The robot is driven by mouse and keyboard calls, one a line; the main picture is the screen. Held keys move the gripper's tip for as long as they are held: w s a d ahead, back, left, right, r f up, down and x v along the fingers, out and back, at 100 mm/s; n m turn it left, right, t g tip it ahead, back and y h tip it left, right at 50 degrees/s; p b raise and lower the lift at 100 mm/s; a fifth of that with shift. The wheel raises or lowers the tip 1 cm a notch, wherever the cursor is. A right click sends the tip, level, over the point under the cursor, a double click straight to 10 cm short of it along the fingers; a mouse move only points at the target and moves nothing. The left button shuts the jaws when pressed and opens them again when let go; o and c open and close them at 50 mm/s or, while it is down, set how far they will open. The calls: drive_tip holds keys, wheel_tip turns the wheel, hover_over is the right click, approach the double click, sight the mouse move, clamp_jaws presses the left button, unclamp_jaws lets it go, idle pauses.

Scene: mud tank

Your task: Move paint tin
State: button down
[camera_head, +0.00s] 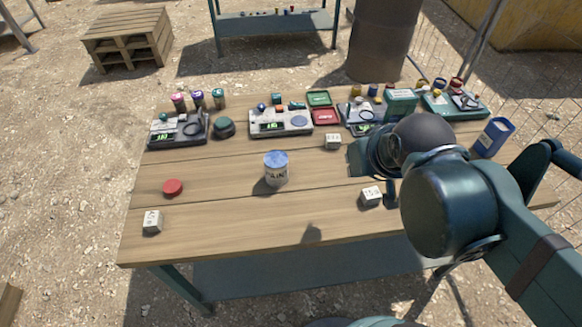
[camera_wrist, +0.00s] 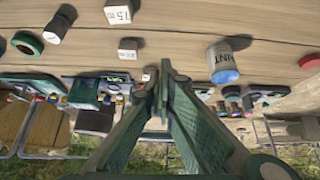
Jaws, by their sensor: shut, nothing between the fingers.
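The paint tin (camera_head: 277,172) is a small pale grey can with a blue top and dark lettering. It stands upright near the middle of the wooden table (camera_head: 225,225). In the wrist view, which is upside down, the tin (camera_wrist: 222,62) shows to the right of the fingers. My gripper (camera_head: 358,160) is above the table, to the right of the tin and apart from it. In the wrist view the green fingers of my gripper (camera_wrist: 160,80) come together at the tips with nothing held between them.
White numbered blocks stand at front left (camera_head: 152,222), right (camera_head: 371,196) and behind (camera_head: 333,141). A red disc (camera_head: 172,187) lies left. Scales (camera_head: 280,123) and small jars line the back edge. A blue container (camera_head: 493,137) stands far right. The front middle is clear.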

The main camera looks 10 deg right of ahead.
drive_tip(key=w+a+n+g+p, duration=0.1)
drive_tip(key=w+n+p, duration=0.2)
drive_tip(key=w, duration=0.1)
drive_tip(key=n+g+p, duration=0.6)
drive_tip(key=n+p, duration=0.3)
drive_tip(key=n, duration=0.6)
hover_over(297, 175)
drive_tip(key=d, duration=0.4)
wheel_tip(297, 175, down, 8)
drive_tip(key=shift+w+f+b, duration=0.1)
drive_tip(key=shift+f+b, duration=0.4)
drive_tip(key=shift+f, duration=4.2)
drive_tip(key=shift+a+f, duration=0.1)
drive_tip(key=shift+f, duration=0.2)
drive_tip(key=shift+a+r, duration=0.1)
drive_tip(key=shift+a, duration=1.75)
